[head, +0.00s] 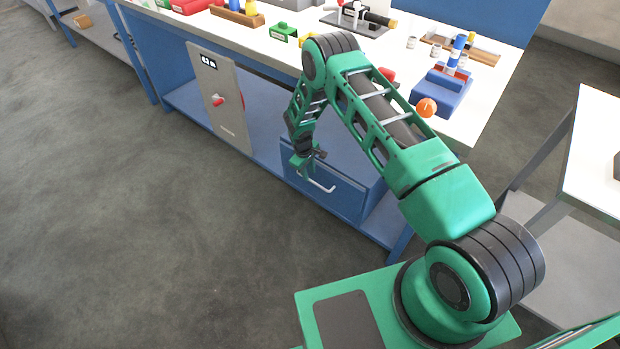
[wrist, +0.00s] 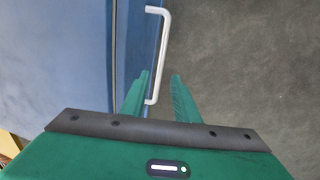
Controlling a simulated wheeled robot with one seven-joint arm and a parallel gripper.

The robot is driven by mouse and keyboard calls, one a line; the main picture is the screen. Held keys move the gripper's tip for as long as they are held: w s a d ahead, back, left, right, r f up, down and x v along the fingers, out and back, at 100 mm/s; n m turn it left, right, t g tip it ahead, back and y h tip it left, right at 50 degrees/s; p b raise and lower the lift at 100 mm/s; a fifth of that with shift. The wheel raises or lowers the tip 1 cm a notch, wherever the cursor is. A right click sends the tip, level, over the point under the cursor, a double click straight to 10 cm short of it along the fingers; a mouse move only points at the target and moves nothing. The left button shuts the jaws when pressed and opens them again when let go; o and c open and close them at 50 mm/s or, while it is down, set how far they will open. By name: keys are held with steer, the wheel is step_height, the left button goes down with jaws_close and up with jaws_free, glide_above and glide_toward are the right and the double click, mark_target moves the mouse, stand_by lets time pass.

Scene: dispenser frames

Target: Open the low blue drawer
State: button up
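The low blue drawer (head: 345,197) sits under the white-topped workbench. Its pale bar handle (head: 322,187) stands out from the front. In the wrist view the handle (wrist: 163,40) runs down the picture, and its near end shows between my fingers. My gripper (head: 302,166) is at the left end of the handle in the head view. In the wrist view my gripper (wrist: 161,76) is open, with a gap between its two green fingers. I cannot tell whether a finger touches the handle. The drawer looks shut or nearly so.
A grey panel (head: 218,95) with a red knob and a small display stands left of the drawer. The workbench top (head: 480,105) carries several coloured items. Open grey floor (head: 150,230) lies in front of the drawer. Another white table (head: 590,150) stands at the right.

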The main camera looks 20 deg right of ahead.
mark_target(311, 180)
steer(key=shift+w+d+f, duration=0.1)
steer(key=shift+d+f, duration=0.15)
steer(key=shift+f, duration=0.85)
steer(key=shift+w+d+f, duration=0.1)
steer(key=shift+d+f, duration=0.1)
steer(key=shift+f, duration=0.9)
jaws_close()
